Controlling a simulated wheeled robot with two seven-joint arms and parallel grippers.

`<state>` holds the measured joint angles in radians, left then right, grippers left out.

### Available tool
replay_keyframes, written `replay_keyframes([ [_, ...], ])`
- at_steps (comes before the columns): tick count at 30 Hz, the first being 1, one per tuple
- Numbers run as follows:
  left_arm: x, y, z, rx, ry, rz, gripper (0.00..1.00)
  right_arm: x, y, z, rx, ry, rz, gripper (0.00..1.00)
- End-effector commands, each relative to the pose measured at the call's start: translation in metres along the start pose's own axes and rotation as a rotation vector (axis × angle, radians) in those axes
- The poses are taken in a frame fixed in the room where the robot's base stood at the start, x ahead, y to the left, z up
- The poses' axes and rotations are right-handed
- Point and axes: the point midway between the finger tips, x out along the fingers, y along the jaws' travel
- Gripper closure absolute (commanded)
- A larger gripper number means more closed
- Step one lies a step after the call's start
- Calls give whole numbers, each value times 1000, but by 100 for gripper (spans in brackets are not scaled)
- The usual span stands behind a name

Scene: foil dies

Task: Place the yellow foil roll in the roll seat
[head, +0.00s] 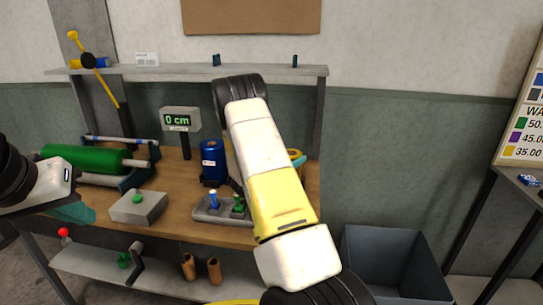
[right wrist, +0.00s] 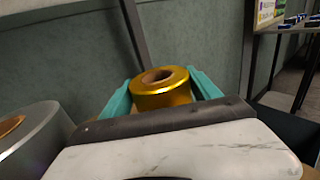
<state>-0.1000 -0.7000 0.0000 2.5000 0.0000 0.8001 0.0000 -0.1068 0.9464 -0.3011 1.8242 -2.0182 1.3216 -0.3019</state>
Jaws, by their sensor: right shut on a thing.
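The yellow foil roll (right wrist: 162,88) stands between the two teal fingers of my right gripper (right wrist: 163,92), its brown core hole facing up. The gripper is shut on it. In the head view my right arm covers most of this gripper; a sliver of yellow and teal shows beyond the arm's right side. My left gripper (head: 74,212) is at the left, by the table's front edge; its finger gap is not clear. A dark blue-grey stand (head: 140,176) at the table's left carries a green roll (head: 82,160). I cannot tell whether this is the roll seat.
A blue roll (head: 213,160) stands mid-table. A silver roll (right wrist: 35,135) is left of the gripper in the wrist view. A grey button box (head: 139,206), lever panel (head: 215,209) and "0 cm" display (head: 180,120) are on the table. A grey bin (head: 390,262) stands right.

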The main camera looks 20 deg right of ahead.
Motion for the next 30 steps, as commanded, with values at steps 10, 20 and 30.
replay_keyframes([
  [10,0,0,0,0,0,0,100,0,0,-2,-1,1,0,7],
  [20,0,0,0,0,0,0,100,-11,1,0,-2,1,2,7],
  [30,0,0,0,0,0,0,100,-82,1,0,-2,1,4,7],
])
